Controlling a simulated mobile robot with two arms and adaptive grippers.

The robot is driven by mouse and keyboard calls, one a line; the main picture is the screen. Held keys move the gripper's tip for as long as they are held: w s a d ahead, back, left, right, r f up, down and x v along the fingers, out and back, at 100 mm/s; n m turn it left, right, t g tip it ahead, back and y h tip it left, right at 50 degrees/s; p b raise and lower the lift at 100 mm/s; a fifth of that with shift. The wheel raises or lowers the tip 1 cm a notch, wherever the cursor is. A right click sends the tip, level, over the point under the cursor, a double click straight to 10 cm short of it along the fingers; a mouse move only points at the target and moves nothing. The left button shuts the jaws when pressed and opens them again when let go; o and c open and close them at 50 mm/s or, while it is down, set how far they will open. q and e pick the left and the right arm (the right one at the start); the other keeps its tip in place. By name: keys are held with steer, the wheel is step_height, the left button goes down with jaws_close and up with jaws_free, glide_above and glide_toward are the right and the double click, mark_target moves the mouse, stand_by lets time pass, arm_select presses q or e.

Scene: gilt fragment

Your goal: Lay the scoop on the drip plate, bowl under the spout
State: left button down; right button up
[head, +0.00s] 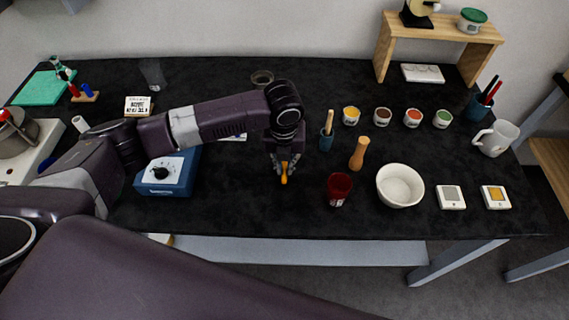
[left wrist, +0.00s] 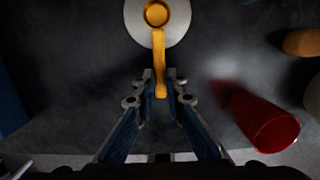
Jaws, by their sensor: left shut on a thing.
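My left gripper (head: 284,170) points down over the middle of the black table and is shut on the orange scoop (head: 284,180). In the left wrist view the gripper (left wrist: 160,84) has one finger on each side of the scoop's handle (left wrist: 160,62). The scoop's round bowl lies toward the top of that view, over the middle of a pale round plate (left wrist: 136,26), which looks like the drip plate. I cannot tell whether the scoop touches it. In the head view the gripper and arm hide the plate. I cannot make out a spout. My right gripper is not in view.
A red cup (head: 339,187) stands close right of the gripper, also in the left wrist view (left wrist: 262,120). Beyond are a wooden pestle (head: 359,154) and white bowl (head: 400,187). The table's front edge is near.

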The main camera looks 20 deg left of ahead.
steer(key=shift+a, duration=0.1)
arm_select(q)
steer(key=shift+f, duration=0.25)
steer(key=c, duration=2)
jaws_free()
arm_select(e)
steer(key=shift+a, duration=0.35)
arm_select(q)
steer(key=shift+r, duration=0.25)
steer(key=r, duration=0.4)
steer(key=r+b, duration=0.1)
steer(key=r, duration=0.3)
steer(key=s+r+b, duration=0.1)
steer(key=r, duration=0.3)
steer(key=shift+s+d, duration=0.1)
steer(key=shift+d, duration=0.05)
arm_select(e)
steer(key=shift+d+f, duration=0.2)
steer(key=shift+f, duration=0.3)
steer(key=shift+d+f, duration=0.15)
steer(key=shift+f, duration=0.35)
